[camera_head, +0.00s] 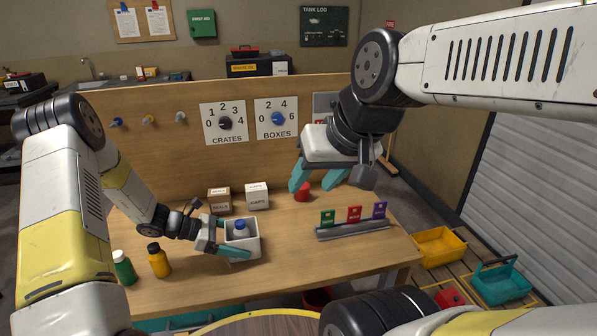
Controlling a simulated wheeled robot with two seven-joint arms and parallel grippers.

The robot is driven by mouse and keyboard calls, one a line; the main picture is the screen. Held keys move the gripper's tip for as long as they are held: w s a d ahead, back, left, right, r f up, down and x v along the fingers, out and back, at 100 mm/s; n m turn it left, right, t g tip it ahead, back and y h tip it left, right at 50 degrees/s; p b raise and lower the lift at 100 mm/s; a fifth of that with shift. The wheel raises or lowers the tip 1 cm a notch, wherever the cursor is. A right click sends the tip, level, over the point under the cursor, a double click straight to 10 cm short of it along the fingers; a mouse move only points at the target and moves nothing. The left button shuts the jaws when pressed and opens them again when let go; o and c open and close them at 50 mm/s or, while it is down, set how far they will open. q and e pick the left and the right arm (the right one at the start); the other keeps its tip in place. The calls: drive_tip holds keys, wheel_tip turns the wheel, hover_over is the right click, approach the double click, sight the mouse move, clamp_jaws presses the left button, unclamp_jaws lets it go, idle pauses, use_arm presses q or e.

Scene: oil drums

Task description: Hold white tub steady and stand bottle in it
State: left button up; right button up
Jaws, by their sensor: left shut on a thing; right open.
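The white tub (252,246) stands upright on the wooden table, left of centre. My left gripper (229,237) is shut on the tub's left side, its teal fingers at the wall. A bottle with a blue cap (240,225) is inside the tub and looks upright; its lower part is hidden by the tub wall. My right gripper (322,178) is open and empty, above the table behind and right of the tub. A green bottle (124,268) and a yellow bottle with a dark cap (158,261) stand on the table at the left.
Two small boxes, brown (219,199) and white (257,196), stand behind the tub. A red object (302,192) is below my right gripper. A grey rack (352,230) with coloured cards lies to the right. Yellow (437,246) and teal (502,283) crates are beyond the table's right edge.

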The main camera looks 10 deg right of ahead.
use_arm(q)
drive_tip(key=o, duration=0.8)
drive_tip(key=shift+c, duration=0.2)
drive_tip(key=v, duration=1)
drive_tip(key=shift+a+r, duration=0.15)
drive_tip(key=shift+a, duration=0.15)
drive_tip(key=s+r+m+y, duration=0.3)
drive_tip(key=s+r+m, duration=0.2)
drive_tip(key=r, duration=0.4)
drive_tip(key=s+r+m+y, duration=0.2)
drive_tip(key=s+r+m, duration=0.25)
drive_tip(key=r, duration=0.45)
drive_tip(key=s+a+r+m+t+y, duration=0.2)
drive_tip(key=s+r+m+t, duration=0.1)
drive_tip(key=s, duration=0.4)
drive_tip(key=s+a+r+m+t+y, duration=0.1)
drive_tip(key=s+r+m+t+y, duration=0.2)
drive_tip(key=s+r+m, duration=0.3)
drive_tip(key=shift+s+a+r, duration=0.35)
drive_tip(key=shift+a+r, duration=0.05)
drive_tip(key=shift+r, duration=0.15)
